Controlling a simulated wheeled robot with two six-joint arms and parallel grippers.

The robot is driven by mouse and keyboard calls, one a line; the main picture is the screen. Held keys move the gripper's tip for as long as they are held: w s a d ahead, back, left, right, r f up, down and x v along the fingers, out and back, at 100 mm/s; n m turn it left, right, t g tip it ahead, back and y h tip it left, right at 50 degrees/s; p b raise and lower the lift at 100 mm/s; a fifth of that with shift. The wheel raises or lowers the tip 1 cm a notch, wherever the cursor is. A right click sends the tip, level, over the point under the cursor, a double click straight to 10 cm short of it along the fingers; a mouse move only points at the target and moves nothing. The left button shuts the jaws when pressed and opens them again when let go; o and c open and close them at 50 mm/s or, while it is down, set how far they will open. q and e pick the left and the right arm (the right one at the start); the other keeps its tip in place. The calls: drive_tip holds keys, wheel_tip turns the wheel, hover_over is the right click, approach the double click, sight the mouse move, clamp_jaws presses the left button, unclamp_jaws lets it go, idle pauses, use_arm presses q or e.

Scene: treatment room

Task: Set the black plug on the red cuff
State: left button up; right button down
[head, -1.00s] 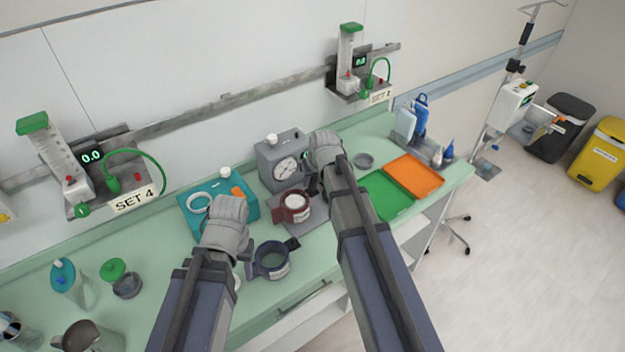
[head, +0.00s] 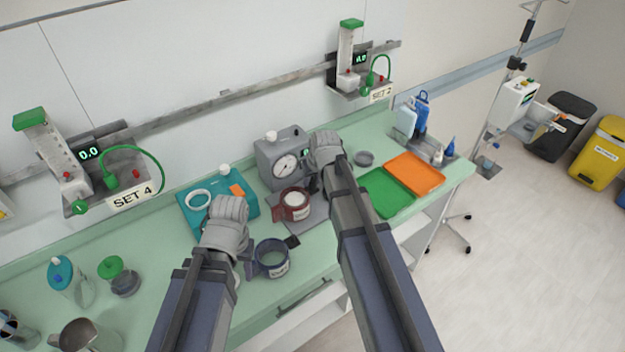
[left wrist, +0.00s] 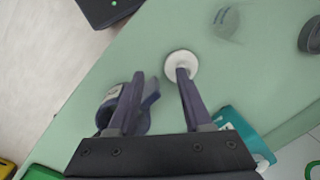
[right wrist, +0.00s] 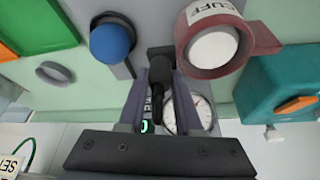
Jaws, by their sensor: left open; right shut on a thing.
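The red cuff (head: 293,204) stands on a grey mat in front of the gauge box, with a white round top. It also shows in the right wrist view (right wrist: 216,48), with a "CUFF" label. My right gripper (head: 325,165) is beside it on its right, apart from it. In the right wrist view, my right gripper (right wrist: 160,80) is shut on the black plug (right wrist: 160,68), which has a black hose. The plug is hidden by the hand in the head view. My left gripper (left wrist: 160,76) is open and empty above the counter, by the blue cuff (head: 272,259).
A grey gauge box (head: 284,158) stands behind the red cuff. A teal box (head: 217,213) is to its left. Green (head: 386,194) and orange (head: 414,175) trays lie to the right. A blue ball (right wrist: 112,41) shows near the right gripper. A white disc (left wrist: 182,64) is below the left fingers.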

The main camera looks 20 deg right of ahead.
drive_tip(key=c, duration=0.5)
unclamp_jaws()
wheel_tip(320, 180, up, 7)
drive_tip(key=p, duration=0.7)
idle(0.5)
drive_tip(key=s+a+f+n+g+b, duration=0.1)
drive_tip(key=s+a, duration=0.3)
drive_tip(key=s, duration=0.4)
drive_tip(key=s+a+f+n+g+h+b, duration=0.1)
drive_tip(key=s+a+f+g+b, duration=0.1)
drive_tip(key=s+a, duration=0.3)
drive_tip(key=s+a+f+g+b, duration=0.2)
drive_tip(key=s+a+f, duration=0.1)
drive_tip(key=s, duration=0.8)
drive_tip(key=shift+a+f+n+h, duration=0.3)
drive_tip(key=shift+a+n+h, duration=0.1)
drive_tip(key=shift+a, duration=0.25)
